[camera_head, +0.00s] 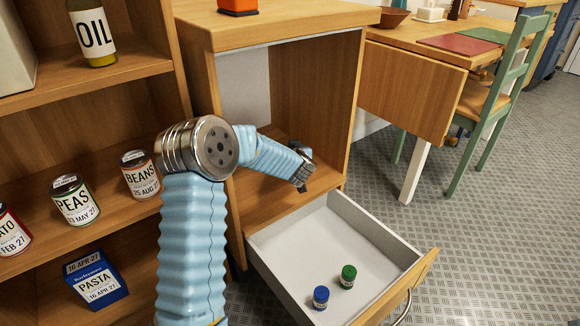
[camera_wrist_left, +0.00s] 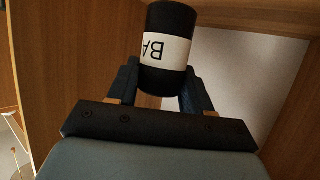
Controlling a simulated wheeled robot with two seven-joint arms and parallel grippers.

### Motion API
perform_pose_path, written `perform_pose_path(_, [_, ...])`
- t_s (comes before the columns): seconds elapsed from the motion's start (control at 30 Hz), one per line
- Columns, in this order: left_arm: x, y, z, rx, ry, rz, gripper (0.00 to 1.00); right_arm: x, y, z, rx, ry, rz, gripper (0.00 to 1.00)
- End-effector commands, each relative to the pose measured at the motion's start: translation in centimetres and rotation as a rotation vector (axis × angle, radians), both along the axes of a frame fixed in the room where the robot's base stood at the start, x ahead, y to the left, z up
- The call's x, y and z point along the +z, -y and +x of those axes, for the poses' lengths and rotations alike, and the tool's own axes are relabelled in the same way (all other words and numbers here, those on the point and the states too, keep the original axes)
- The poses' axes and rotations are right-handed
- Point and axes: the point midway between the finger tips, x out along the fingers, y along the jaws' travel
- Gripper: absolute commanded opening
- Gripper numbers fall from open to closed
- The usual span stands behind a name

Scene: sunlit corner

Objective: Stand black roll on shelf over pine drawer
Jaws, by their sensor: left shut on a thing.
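The black roll (camera_wrist_left: 171,18) has a white label with the letters "BA" showing and is between the fingers of my left gripper (camera_wrist_left: 160,85) in the left wrist view. The gripper is shut on it. In the head view my left gripper (camera_head: 303,174) is inside the open cabinet compartment, above the shelf (camera_head: 265,210) over the pine drawer (camera_head: 405,286). The roll is mostly hidden there by my arm and gripper. I cannot tell whether its base touches the shelf. My right gripper is not in view.
The drawer is pulled out and holds a blue-capped jar (camera_head: 320,297) and a green-capped jar (camera_head: 348,276). Shelves at left hold cans such as the beans (camera_head: 140,175), and a pasta box (camera_head: 97,280). A table (camera_head: 412,92) and green chair (camera_head: 515,75) stand at right.

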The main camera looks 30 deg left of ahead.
Motion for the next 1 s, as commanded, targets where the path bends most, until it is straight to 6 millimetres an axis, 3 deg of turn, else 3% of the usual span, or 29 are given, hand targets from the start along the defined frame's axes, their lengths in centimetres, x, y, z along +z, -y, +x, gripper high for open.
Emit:
perform_pose_path(0.1, [-2.1, -1.2, 1.1, 0.001, 0.0, 0.0, 0.17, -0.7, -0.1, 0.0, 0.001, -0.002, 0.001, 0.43])
perform_pose_path(0.37, [-3.8, -2.2, 2.0, 0.0, 0.001, -0.001, 0.17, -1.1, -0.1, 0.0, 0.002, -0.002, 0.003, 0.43])
perform_pose_path(0.57, [-6.8, -2.4, 2.2, -0.001, 0.0, 0.0, 0.17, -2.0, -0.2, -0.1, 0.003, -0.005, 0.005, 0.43])
perform_pose_path(0.93, [-7.3, -2.3, 2.2, -0.001, 0.001, 0.0, 0.17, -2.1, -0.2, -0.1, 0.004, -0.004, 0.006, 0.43])
perform_pose_path(0.97, [-7.2, -2.3, 2.2, -0.001, 0.001, 0.0, 0.53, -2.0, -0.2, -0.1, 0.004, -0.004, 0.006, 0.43])
perform_pose_path(1.0, [-7.2, -2.3, 2.2, -0.001, 0.001, 0.0, 0.59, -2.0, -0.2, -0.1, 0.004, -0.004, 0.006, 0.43])
